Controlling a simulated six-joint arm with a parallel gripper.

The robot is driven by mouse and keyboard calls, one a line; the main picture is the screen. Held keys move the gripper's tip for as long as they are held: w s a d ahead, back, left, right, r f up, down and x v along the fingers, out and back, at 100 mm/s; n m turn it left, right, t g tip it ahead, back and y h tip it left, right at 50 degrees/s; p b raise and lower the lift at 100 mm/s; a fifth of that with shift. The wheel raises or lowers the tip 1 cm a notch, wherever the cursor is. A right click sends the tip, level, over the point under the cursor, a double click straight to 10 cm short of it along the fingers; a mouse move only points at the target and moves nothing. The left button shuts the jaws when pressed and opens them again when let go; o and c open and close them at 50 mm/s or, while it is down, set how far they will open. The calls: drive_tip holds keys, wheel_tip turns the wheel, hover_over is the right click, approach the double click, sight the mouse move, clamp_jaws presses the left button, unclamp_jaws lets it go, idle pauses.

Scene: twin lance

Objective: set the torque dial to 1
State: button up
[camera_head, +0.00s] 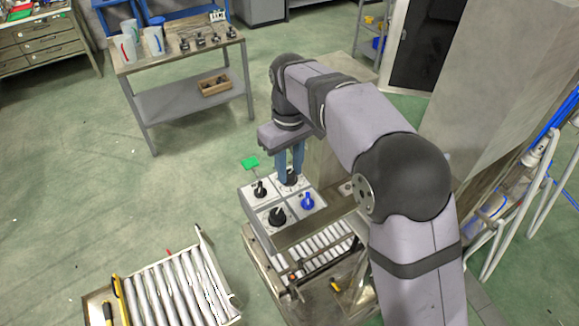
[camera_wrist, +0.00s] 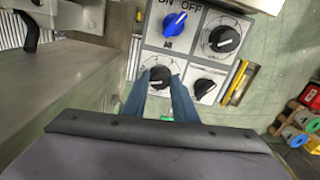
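A grey panel with several knobs (camera_head: 247,197) stands below my gripper (camera_head: 290,168) in the head view. One black dial (camera_wrist: 160,76) lies between my two blue fingers (camera_wrist: 161,90) in the wrist view. The fingers are spread, one on each side of it; contact is not clear. A larger black dial with a white pointer mark (camera_wrist: 222,39) is at the upper right. A small black knob (camera_wrist: 204,87) is at the lower right, and a blue knob (camera_wrist: 174,23) marked ON OFF is at the top. I cannot read which one is the torque dial or its numbers.
A small green piece (camera_head: 250,162) is just behind the panel. Roller conveyors (camera_head: 175,290) and (camera_head: 322,246) lie in front. A workbench with cups (camera_head: 185,60) stands at the back left. A grey pillar (camera_head: 490,110) is at the right. Green floor is open at left.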

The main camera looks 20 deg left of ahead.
sight(290, 173)
drive_tip(key=shift+n+p, duration=0.55)
drive_tip(key=shift+n, duration=1.05)
drive_tip(key=o, duration=1)
drive_tip(key=shift+o, duration=0.2)
drive_tip(key=shift+r+b, duration=0.95)
drive_tip(key=shift+r, duration=2.75)
